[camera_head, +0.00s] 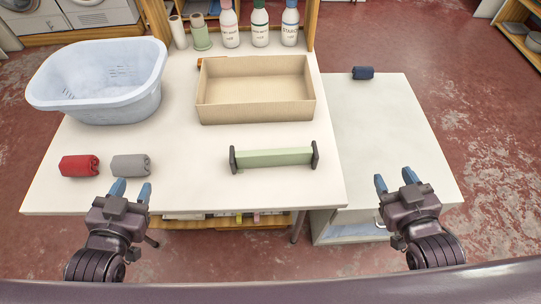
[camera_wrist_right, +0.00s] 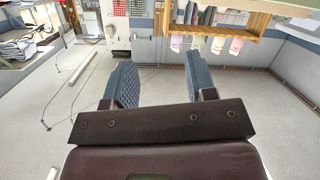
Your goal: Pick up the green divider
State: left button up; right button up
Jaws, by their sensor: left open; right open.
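The green divider (camera_head: 274,157) is a pale green bar with a dark grey plate at each end. It lies on the white table in front of the cardboard box in the head view. My left gripper (camera_head: 131,189) is open and empty at the table's front edge, left of the divider and below the grey roll. My right gripper (camera_head: 394,181) is open and empty over the front of the right-hand white surface, right of the divider and apart from it. In the right wrist view its blue fingers (camera_wrist_right: 158,85) are spread with nothing between them; the divider does not show there.
An open cardboard box (camera_head: 258,112) stands behind the divider. A blue-white basin (camera_head: 100,112) is at the back left. A red roll (camera_head: 80,166) and a grey roll (camera_head: 131,165) lie front left. Several bottles (camera_head: 260,30) stand at the back. A dark blue roll (camera_head: 363,73) lies on the right surface.

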jog(key=w+a+r+n+t+y, duration=0.3)
jog(key=w+a+r+y, duration=0.2)
jog(key=w+a+r, duration=0.55)
jog(key=w+a+r+n+g+y, duration=0.3)
jog(key=a+r+n, duration=0.1)
jog(key=a, duration=0.3)
jog(key=w+a+r+n+g+y, duration=0.2)
jog(key=w+a+r+n+y, duration=0.15)
jog(key=a, duration=0.45)
jog(key=n+g+h, duration=0.5)
jog(key=g+h, duration=0.7)
jog(key=g, duration=0.1)
send_near(280, 151)
jog(key=shift+m, duration=0.25)
notch_tip(280, 151, down, 12)
jog(key=shift+r, duration=0.1)
grip_shut()
